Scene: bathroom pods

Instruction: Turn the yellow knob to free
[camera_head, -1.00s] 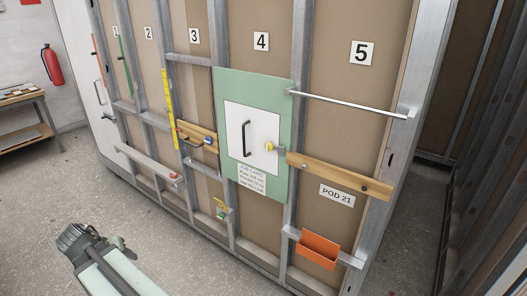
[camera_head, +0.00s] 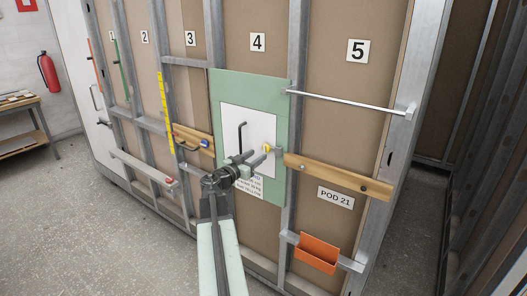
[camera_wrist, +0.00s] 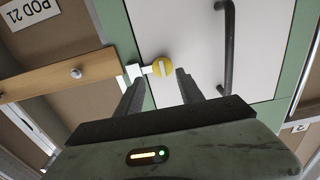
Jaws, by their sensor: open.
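The yellow knob (camera_wrist: 162,66) is a round disc with a pale bar across its face, beside a white latch piece (camera_wrist: 135,72) at the edge of the white door. In the wrist view it lies just beyond and between my open fingertips. In the head view the knob (camera_head: 267,148) shows at the door's right edge, partly covered by my gripper (camera_head: 259,157). My gripper points at it from the front. Whether the fingers touch the knob cannot be told. The white door (camera_head: 262,122) is shut in a green panel (camera_head: 282,97).
A black handle (camera_wrist: 228,45) stands on the door near my gripper. A wooden rail (camera_head: 330,176) runs right of the knob. A white bar (camera_head: 345,103), an orange bin (camera_head: 317,252) and a blue knob (camera_head: 204,144) are on the wall. The floor in front is clear.

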